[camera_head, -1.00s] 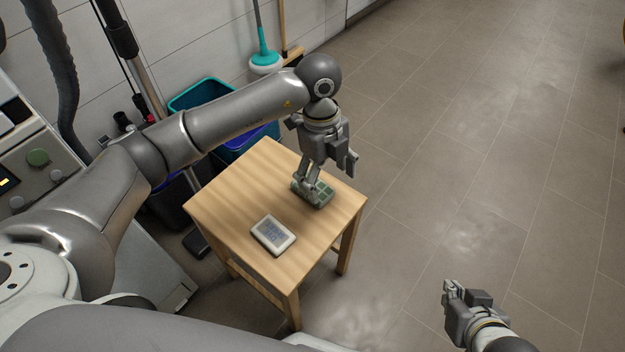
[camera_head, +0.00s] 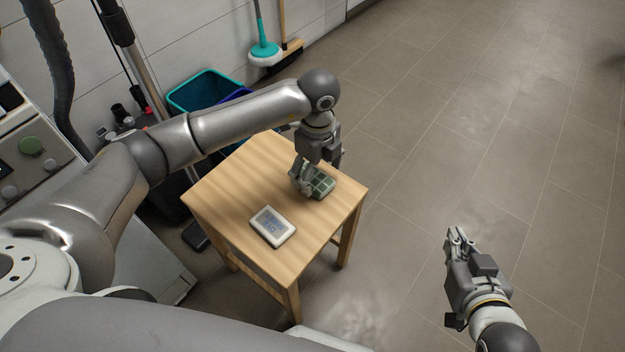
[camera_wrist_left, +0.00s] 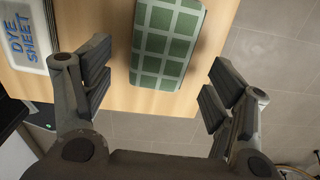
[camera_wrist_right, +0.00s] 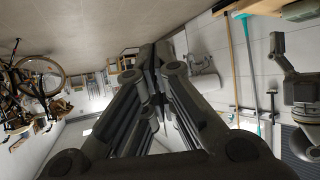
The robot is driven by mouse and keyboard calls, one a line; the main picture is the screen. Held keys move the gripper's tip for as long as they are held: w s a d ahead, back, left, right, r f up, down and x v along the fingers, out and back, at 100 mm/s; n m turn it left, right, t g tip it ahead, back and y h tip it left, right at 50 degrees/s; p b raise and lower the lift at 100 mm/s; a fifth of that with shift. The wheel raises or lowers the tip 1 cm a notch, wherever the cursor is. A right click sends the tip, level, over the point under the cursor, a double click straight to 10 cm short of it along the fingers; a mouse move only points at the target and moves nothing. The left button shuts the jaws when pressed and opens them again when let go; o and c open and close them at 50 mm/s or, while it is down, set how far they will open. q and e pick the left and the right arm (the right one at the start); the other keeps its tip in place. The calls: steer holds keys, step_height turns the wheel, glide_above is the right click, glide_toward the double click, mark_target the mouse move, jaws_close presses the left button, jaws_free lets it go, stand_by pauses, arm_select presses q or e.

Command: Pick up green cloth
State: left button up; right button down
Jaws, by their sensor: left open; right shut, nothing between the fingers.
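The green checked cloth (camera_head: 321,185) lies folded on the small wooden table, near its right corner. In the left wrist view the cloth (camera_wrist_left: 166,42) shows between and ahead of the fingers, apart from both. My left gripper (camera_head: 303,190) is open and points down at the cloth's left side in the head view; its fingers hide part of the cloth.
A white dye sheet box (camera_head: 272,226) lies on the wooden table (camera_head: 232,182), left of the cloth. A teal bin (camera_head: 205,90) stands behind the table. A mop (camera_head: 264,50) leans at the wall. The floor (camera_head: 470,130) at right is clear.

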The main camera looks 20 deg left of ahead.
mark_target(317, 180)
arm_select(q)
steer(key=shift+d+f+b, duration=0.1)
steer(key=shift+f+b, duration=0.25)
steer(key=shift+f, duration=1.15)
arm_select(e)
steer(key=shift+w+a+r+t+y, duration=0.2)
steer(key=shift+w+r+t, duration=0.25)
steer(key=shift+r, duration=0.2)
steer(key=shift+w+a+r+t+y, duration=0.1)
steer(key=shift+w+a+r+t, duration=0.2)
steer(key=shift+r, duration=0.35)
steer(key=shift+w+a+r+t+y, duration=0.1)
steer(key=shift+w+r+t, duration=0.3)
steer(key=shift+r+t, duration=0.2)
arm_select(q)
steer(key=c, duration=1.1)
steer(key=shift+o, duration=0.2)
steer(key=shift+r, duration=0.15)
